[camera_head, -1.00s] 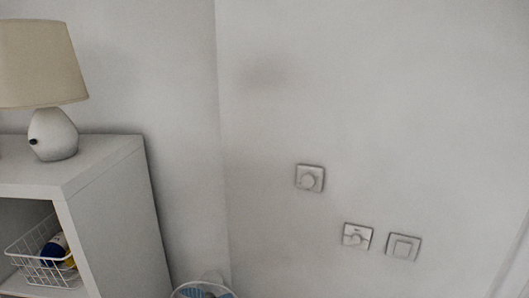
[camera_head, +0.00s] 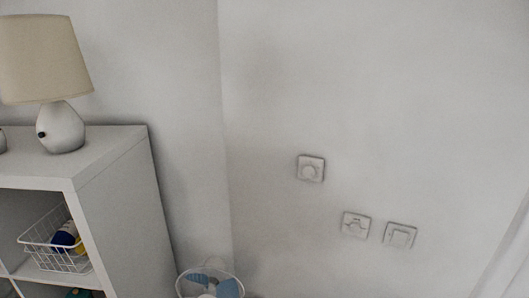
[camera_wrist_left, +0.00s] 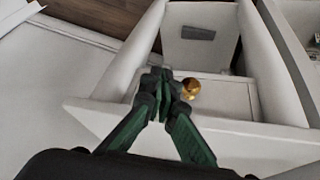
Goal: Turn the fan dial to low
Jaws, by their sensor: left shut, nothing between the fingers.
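Three pale plates are on the wall in the head view. The upper one (camera_head: 311,168) carries a round knob. The lower left one (camera_head: 355,225) has a small raised part whose shape is unclear. The lower right one (camera_head: 400,236) looks like a flat square switch. I cannot read any marks, so I cannot tell for sure which is the fan dial or where it is set. My left gripper (camera_wrist_left: 158,78) shows only in the left wrist view, shut and empty, with dark green fingers over white furniture, away from the plates. My right gripper is in neither view.
A white shelf unit (camera_head: 123,205) with a lamp (camera_head: 45,60) and a wire basket (camera_head: 55,245) stands at left. A white bin (camera_head: 207,272) stands in the corner. A gold knob (camera_wrist_left: 190,88) is beside my left fingertips. The wall around the plates is clear.

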